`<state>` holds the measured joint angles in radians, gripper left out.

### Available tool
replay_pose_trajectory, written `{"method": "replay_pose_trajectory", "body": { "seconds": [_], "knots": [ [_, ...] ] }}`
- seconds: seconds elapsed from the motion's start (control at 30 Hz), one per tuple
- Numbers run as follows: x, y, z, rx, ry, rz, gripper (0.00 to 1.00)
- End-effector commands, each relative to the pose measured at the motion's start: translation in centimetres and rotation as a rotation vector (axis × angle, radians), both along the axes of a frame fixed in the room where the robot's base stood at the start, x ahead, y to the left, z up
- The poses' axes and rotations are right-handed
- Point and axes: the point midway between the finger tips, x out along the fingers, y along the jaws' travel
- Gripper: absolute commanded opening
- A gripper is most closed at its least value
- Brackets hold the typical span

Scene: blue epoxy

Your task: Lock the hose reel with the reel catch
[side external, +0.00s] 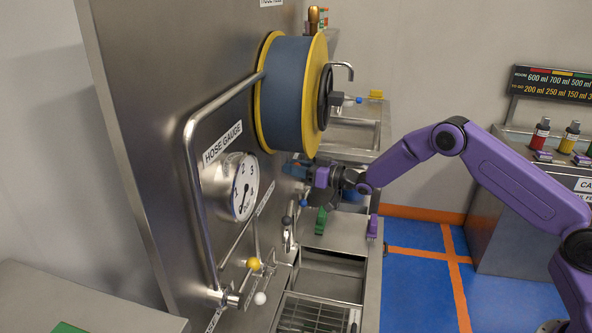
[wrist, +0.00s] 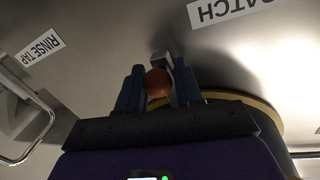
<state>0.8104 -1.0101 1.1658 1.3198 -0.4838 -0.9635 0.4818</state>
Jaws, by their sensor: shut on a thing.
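The hose reel (side external: 290,92), a grey-blue drum between yellow flanges, is mounted high on the steel panel. Its yellow flange (wrist: 264,110) curves behind my gripper in the wrist view. The reel catch shows there as a red-brown ball knob (wrist: 158,83) on a metal lever, beside a label (wrist: 238,10) of which "ATCH" is readable upside down. My gripper (wrist: 158,92) has its blue fingers on both sides of the knob, shut on it. In the side view my gripper (side external: 298,172) is at the panel just below the reel; the knob is hidden there.
A hose gauge (side external: 243,187) and a bent pipe rail (side external: 190,150) are on the panel, left of my gripper. Levers with yellow (side external: 254,264) and white (side external: 260,298) knobs sit lower. Green (side external: 321,221) and purple (side external: 372,227) brushes stand by the sink.

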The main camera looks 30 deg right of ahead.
Motion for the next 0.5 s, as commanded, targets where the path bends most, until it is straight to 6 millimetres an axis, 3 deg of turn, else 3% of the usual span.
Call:
{"method": "replay_pose_trajectory", "body": {
  "seconds": [0.03, 0.1, 0.5],
  "knots": [
    [0.36, -0.62, 0.75, 0.011, -0.014, -0.014, 0.38],
    [0.34, -0.63, 0.72, 0.011, -0.014, -0.013, 0.54],
    [-0.14, -0.49, 0.40, 0.006, -0.009, -0.005, 0.54]
  ]
}}
